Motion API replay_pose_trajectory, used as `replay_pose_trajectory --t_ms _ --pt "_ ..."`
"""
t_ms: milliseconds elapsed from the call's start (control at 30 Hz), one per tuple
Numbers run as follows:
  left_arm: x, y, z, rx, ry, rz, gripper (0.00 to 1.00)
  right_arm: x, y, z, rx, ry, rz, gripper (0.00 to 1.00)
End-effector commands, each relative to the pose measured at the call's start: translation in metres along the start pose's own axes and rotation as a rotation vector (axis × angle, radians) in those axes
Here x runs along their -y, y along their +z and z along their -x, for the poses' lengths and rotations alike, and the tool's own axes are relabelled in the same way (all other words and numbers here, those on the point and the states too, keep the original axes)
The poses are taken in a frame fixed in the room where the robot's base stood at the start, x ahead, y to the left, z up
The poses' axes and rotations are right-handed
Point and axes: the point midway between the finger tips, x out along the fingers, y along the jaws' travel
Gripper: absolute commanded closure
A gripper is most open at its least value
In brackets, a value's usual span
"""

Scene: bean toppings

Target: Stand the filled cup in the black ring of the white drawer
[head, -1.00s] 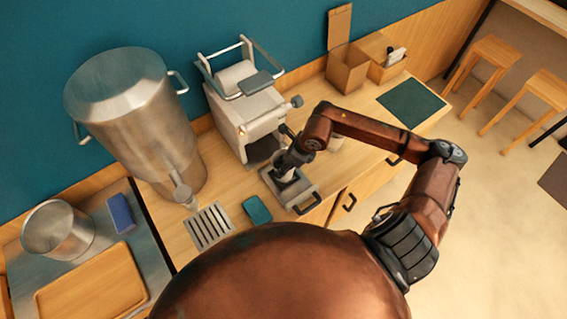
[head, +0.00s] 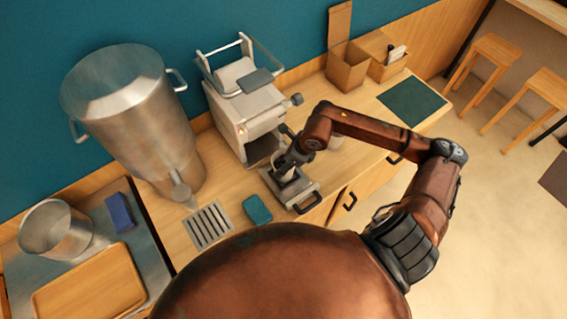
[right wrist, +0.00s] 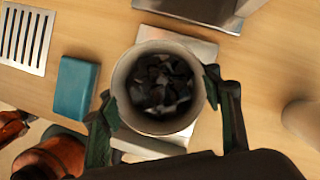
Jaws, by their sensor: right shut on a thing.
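The filled cup (right wrist: 120,92), pale and round with dark chunks inside, is between the fingers of my right gripper (right wrist: 158,105) in the right wrist view. The gripper is shut on it. In the head view, my right gripper (head: 286,166) points down over the pulled-out white drawer (head: 311,189) in front of the machine. The drawer also shows behind the cup in the right wrist view (right wrist: 204,48). The black ring is hidden by the cup and gripper. I cannot tell whether the cup touches the drawer. My left gripper is out of view.
The white machine (head: 238,112) stands just behind the drawer. A teal block (head: 257,209) and a slotted drain plate (head: 208,226) lie to the left. Another pale cup (right wrist: 303,122) stands to the right. A large steel urn (head: 135,115) stands at the back left.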

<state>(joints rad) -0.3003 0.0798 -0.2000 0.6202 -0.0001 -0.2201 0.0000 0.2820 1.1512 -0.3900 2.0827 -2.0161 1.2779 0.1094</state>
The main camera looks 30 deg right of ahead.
Motion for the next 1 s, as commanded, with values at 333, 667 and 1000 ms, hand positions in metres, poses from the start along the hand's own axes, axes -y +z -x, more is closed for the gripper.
replay_pose_trajectory --t_ms 333,667,1000 --pt "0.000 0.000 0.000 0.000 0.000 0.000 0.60 0.000 0.001 0.001 0.002 0.000 0.000 0.35" --pt "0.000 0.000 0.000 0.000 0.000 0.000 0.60 0.000 0.000 0.000 0.001 0.000 0.000 0.21" --pt "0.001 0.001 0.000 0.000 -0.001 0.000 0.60 0.001 0.000 0.017 0.000 -0.002 0.001 0.21"
